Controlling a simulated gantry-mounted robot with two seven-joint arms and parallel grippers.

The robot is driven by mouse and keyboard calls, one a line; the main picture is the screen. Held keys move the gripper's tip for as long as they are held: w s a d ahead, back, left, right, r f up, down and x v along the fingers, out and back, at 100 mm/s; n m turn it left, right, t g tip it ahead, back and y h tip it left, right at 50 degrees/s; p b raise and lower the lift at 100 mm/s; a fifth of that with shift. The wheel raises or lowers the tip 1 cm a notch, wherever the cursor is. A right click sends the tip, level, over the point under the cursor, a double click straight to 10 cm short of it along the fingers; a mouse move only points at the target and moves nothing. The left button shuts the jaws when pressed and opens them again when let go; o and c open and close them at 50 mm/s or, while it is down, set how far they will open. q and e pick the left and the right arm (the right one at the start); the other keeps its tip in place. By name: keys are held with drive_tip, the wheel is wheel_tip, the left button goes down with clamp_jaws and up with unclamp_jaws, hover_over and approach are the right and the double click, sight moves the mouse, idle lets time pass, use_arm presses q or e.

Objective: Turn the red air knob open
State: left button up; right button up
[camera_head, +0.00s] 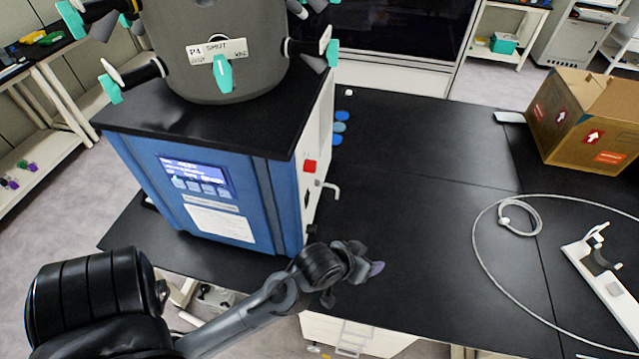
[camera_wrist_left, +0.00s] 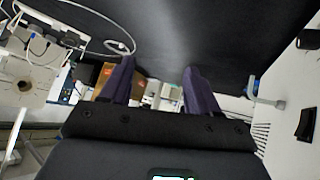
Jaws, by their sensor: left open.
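The freeze dryer (camera_head: 215,190) stands at the left of the black bench, with a blue front and a white right side. A small red part (camera_head: 310,166) sits on that white side; whether it is the air knob I cannot tell. A bent metal spout or lever (camera_head: 330,187) sticks out just below and right of it. My left gripper (camera_head: 362,264) is in front of and below that side, apart from it. In the left wrist view its purple fingers (camera_wrist_left: 160,84) are spread with nothing between them. No red knob shows there. My right gripper is in neither view.
Blue round pieces (camera_head: 340,127) lie on the bench beside the dryer. A cardboard box (camera_head: 586,122), a looped white tube (camera_head: 478,240) and a white stand (camera_head: 604,265) are at the right. The bench middle is clear. The white side panel (camera_wrist_left: 296,85) is at right in the wrist view.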

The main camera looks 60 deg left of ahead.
use_arm(q)
drive_tip(key=w+a+r+n+t+y+b, duration=0.2)
drive_tip(key=w+a+n+t+y+b, duration=0.35)
drive_tip(key=w+a+n+b, duration=0.65)
drive_tip(key=w+a+r+n+g+y+b, duration=0.1)
drive_tip(key=w+a+r+n+y+b, duration=0.1)
drive_tip(key=a+n+y+b, duration=0.4)
drive_tip(key=w+a+r+n+g+y+b, duration=0.1)
drive_tip(key=w+a+r+n+y+b, duration=0.15)
drive_tip(key=a+n+y, duration=0.35)
drive_tip(key=n+g+h+b, duration=0.2)
drive_tip(key=n+g+b, duration=1.8)
drive_tip(key=n+g, duration=1)
approach(310, 166)
drive_tip(key=s+a+n+t, duration=0.1)
drive_tip(key=n+t, duration=0.1)
drive_tip(key=t, duration=0.1)
drive_tip(key=shift+g+y, duration=0.25)
drive_tip(key=shift+r+b+x, duration=0.2)
drive_tip(key=shift+b+x, duration=0.6)
drive_tip(key=shift+x, duration=2.05)
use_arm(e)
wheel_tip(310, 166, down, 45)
